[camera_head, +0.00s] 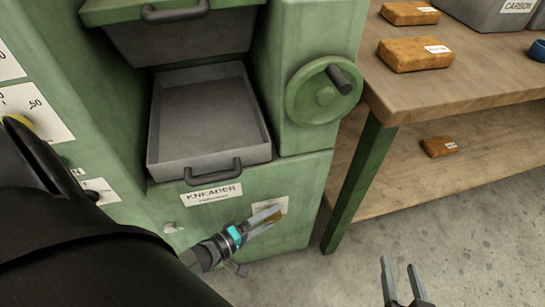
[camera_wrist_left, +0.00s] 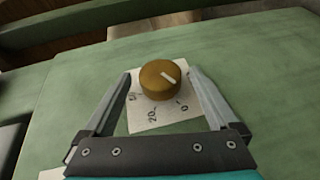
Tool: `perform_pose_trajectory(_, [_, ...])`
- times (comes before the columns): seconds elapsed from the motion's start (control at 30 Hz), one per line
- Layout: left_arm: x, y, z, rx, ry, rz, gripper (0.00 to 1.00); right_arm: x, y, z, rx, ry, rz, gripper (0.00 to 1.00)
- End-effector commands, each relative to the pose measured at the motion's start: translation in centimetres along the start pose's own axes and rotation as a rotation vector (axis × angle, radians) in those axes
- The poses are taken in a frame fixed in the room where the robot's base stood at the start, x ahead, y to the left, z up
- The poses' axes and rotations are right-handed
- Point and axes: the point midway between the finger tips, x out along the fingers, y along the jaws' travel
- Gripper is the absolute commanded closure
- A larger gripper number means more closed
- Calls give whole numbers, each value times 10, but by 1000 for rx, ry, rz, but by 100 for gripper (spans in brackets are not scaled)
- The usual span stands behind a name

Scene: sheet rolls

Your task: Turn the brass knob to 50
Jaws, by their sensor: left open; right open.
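The brass knob (camera_wrist_left: 160,80) sits on a white dial card (camera_wrist_left: 150,122) on a green panel. A short white pointer line on its face lies right of centre, slanting down to the right, toward the 0 side. The card shows 0 and 20, with another mark partly covered at the left. My left gripper (camera_head: 262,221) is open, with one finger on each side of the knob; whether either touches it I cannot tell. In the head view the knob (camera_head: 274,217) is mostly hidden by the fingers. My right gripper (camera_head: 403,285) is open and empty above the floor.
A green machine with a grey tray (camera_head: 209,115) labelled KNEADER rises above the knob. A green handwheel (camera_head: 322,92) is at its right. A wooden bench (camera_head: 465,62) carries brown blocks. Another dial with a yellow knob (camera_head: 18,121) is partly behind my arm.

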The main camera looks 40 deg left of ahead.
Motion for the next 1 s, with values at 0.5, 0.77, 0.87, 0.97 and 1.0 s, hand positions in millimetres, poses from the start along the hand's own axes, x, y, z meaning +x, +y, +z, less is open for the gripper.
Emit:
perform_pose_trajectory(0.5, [18,0,0,0,0,-1,6,0,-10,-5,18,105,-25,50])
perform_pose_trajectory(0.77, [18,0,0,0,0,-1,20,0,-10,-5,18,104,-25,50])
perform_pose_trajectory(0.87, [17,0,0,0,0,-1,31,0,-10,-5,18,104,-25,50])
perform_pose_trajectory(0.97, [17,0,0,0,0,-1,42,0,-9,-5,18,104,-24,50])
perform_pose_trajectory(1.0, [17,0,0,0,0,-1,47,0,-9,-5,18,104,-24,50])
